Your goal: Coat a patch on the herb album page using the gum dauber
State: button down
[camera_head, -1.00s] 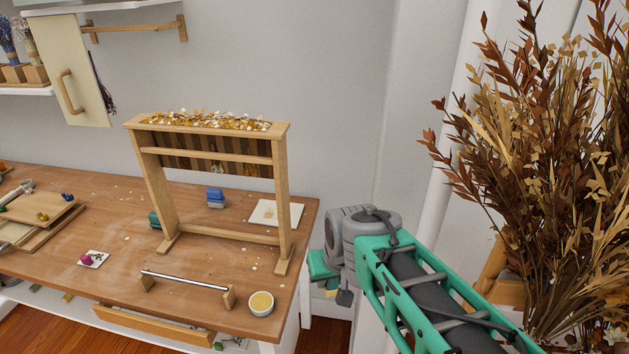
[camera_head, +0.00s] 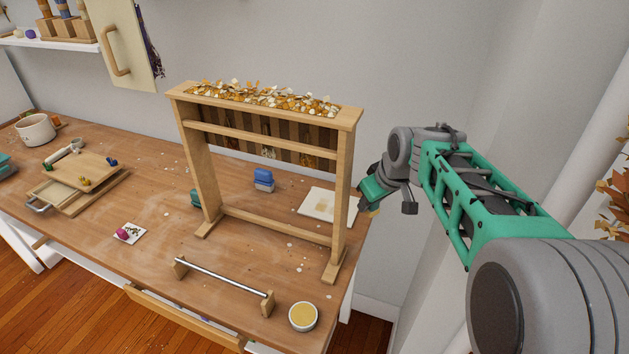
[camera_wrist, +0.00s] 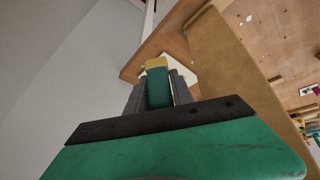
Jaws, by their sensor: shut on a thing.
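The gum dauber (camera_wrist: 158,90) has a green body and a yellow tip. My gripper (camera_wrist: 157,95) is shut on it, with a grey finger on either side. In the head view, my gripper (camera_head: 371,198) is beside the right edge of the pale album page (camera_head: 325,203), near the bench's right end; the dauber's yellow tip (camera_head: 374,212) shows just below it. In the wrist view, a white part of the page (camera_wrist: 181,67) shows beyond the dauber, partly hidden by it. I cannot tell the height of the tip above the page.
A bowl of yellow stuff (camera_head: 303,317) and a metal bar on wooden supports (camera_head: 222,284) are at the front. A blue block (camera_head: 264,179) lies behind the frame. The wall is close behind.

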jog(key=w+f+n, duration=0.2)
jog(key=w+n, duration=0.1)
jog(key=w, duration=0.3)
jog(key=w+a+f+n+y+p, duration=0.1)
jog(key=w+a+n+y+p, duration=0.2)
jog(key=a, duration=0.4)
jog(key=w+a+f+n+p, duration=0.1)
jog(key=w+a+n, duration=0.2)
jog(key=w+a, duration=0.3)
jog(key=shift+s+a+f+b, duration=0.2)
jog(key=shift+f+b, duration=0.35)
jog(key=shift+f, duration=0.45)
jog(key=shift+s+a+f+b, duration=0.1)
jog(key=shift+a+f+b, duration=0.15)
jog(key=shift+f+b, duration=0.55)
jog(key=shift+s+a+f+b, duration=0.2)
jog(key=shift+f+b, duration=0.1)
jog(key=shift+f, duration=0.9)
jog(key=shift+f+b, duration=0.6)
jog(key=shift+f, duration=0.15)
jog(key=shift+d, duration=0.1)
